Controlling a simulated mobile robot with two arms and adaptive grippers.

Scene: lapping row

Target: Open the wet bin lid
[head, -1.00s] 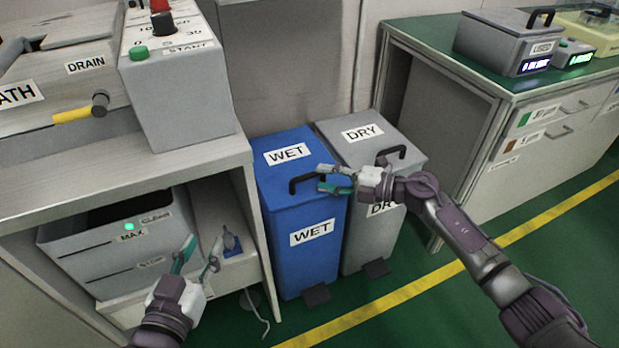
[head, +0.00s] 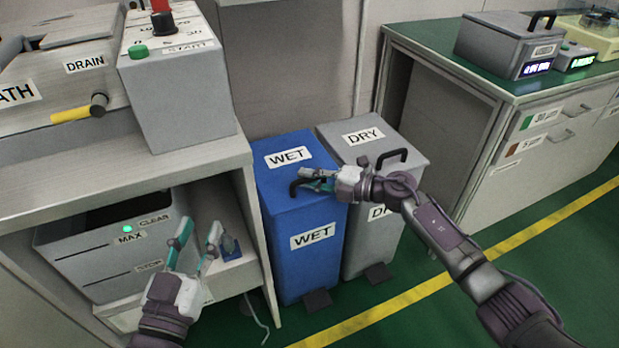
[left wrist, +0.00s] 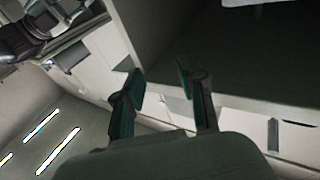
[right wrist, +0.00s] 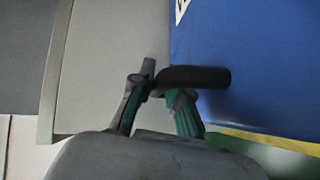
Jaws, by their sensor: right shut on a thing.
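The blue wet bin (head: 288,235) stands on the floor with its lid (head: 275,172) down. The lid carries a WET label and a black handle (head: 294,186) at its front edge. My right gripper (head: 310,180) is at that handle, shut on it. In the right wrist view the black handle (right wrist: 200,77) runs between the fingertips of the right gripper (right wrist: 165,93), over the blue lid (right wrist: 235,50). My left gripper (head: 197,225) is open and empty, in front of the shelf left of the bin. Its open fingers also show in the left wrist view (left wrist: 158,85).
The grey dry bin (head: 360,250) stands close against the right side of the wet bin, its lid down. The bench (head: 250,215) with a grey tank (head: 75,255) beneath it is on the left. Green floor lies in front.

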